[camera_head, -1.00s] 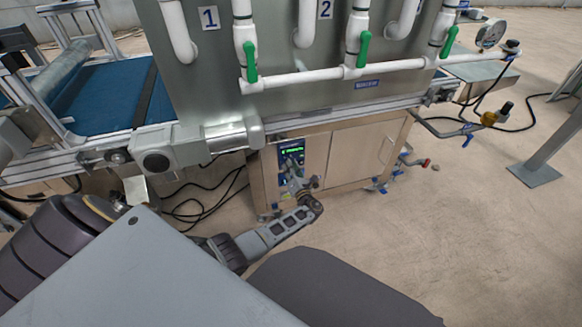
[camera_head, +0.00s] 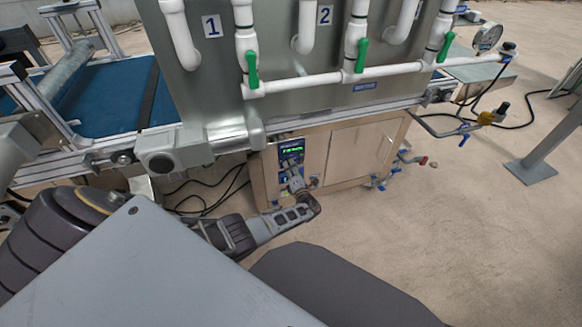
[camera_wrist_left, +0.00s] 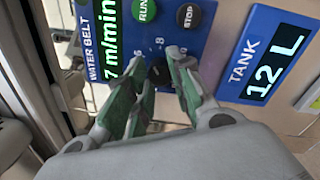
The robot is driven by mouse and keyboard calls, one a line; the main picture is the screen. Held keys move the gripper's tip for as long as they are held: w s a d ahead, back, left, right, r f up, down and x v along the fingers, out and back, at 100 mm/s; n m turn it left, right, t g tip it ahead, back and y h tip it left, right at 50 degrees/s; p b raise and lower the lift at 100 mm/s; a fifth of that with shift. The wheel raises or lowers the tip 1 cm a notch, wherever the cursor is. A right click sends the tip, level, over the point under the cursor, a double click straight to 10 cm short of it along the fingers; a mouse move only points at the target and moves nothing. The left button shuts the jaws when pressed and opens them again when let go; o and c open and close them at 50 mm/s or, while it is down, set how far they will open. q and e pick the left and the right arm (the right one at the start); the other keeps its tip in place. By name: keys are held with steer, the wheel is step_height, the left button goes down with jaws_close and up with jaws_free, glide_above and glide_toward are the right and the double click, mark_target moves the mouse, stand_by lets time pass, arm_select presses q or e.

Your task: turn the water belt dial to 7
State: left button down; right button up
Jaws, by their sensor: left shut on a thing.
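The blue water belt panel (camera_head: 291,158) is on the front of the metal cabinet, with a lit display. In the left wrist view the panel (camera_wrist_left: 97,28) appears turned sideways, and its green display (camera_wrist_left: 109,55) reads 7 m/min. The dark dial (camera_wrist_left: 158,72) sits below the RUN and STOP buttons, with scale numbers around it, partly covered by my fingers. My left gripper (camera_head: 295,180) is at the panel. In the wrist view the left gripper (camera_wrist_left: 160,73) is shut on the dial, one finger on each side. My right gripper is not in view.
A blue tank panel (camera_wrist_left: 262,60) reading 12 L is beside the water belt panel. White pipes with green valve handles (camera_head: 362,55) run above the cabinet (camera_head: 345,150). A blue conveyor belt (camera_head: 110,98) is at the left.

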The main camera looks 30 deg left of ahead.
arm_select(q)
steer(key=c, duration=1.2)
jaws_free()
steer(key=shift+w, duration=0.1)
steer(key=shift+d, duration=0.1)
steer(key=v, duration=1.2)
